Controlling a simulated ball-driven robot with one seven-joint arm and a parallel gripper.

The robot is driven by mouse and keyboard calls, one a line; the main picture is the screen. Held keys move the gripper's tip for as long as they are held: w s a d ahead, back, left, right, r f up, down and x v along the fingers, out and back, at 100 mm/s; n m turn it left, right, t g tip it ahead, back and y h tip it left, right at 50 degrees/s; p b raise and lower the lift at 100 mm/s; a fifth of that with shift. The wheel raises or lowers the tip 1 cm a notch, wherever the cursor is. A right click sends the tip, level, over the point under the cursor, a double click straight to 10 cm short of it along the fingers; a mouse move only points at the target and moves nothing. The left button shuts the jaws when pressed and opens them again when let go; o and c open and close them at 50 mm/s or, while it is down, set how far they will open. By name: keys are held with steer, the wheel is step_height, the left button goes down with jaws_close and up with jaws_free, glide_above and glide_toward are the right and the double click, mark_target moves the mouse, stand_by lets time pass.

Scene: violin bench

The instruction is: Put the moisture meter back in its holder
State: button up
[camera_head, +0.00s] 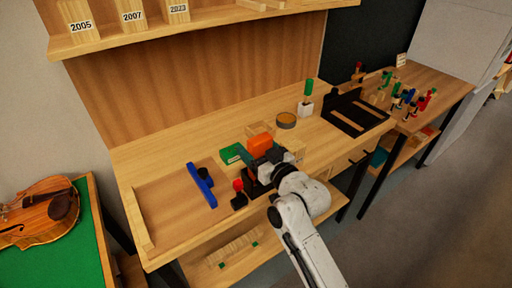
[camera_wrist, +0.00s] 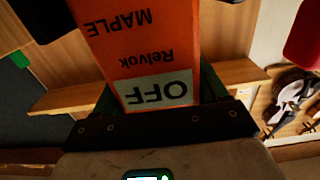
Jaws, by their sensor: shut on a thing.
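The moisture meter is an orange block (camera_head: 260,146) above the middle of the bench. In the wrist view its orange face (camera_wrist: 150,45) reads "MAPLE", "Relvok" and "OFF", upside down. My gripper (camera_head: 262,163) is shut on it, with the meter between the fingers. The meter looks held clear of the bench top, but the gap below is hidden. I cannot tell for sure which thing is the holder; an open wooden box (camera_head: 259,128) stands just behind the meter, and a green item with a pale label (camera_head: 231,154) lies to its left.
A blue plane-like tool (camera_head: 201,186) and a red-topped black item (camera_head: 239,196) stand left of my gripper. A round tin (camera_head: 286,120), a green-handled tool in a white block (camera_head: 306,100) and a black slotted tray (camera_head: 350,114) are to the right. The bench's left part (camera_head: 165,205) is clear.

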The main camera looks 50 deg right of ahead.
steer(key=o, duration=1.4)
steer(key=shift+f, duration=0.1)
steer(key=shift+b+v, duration=1.1)
steer(key=shift+v, duration=4.3)
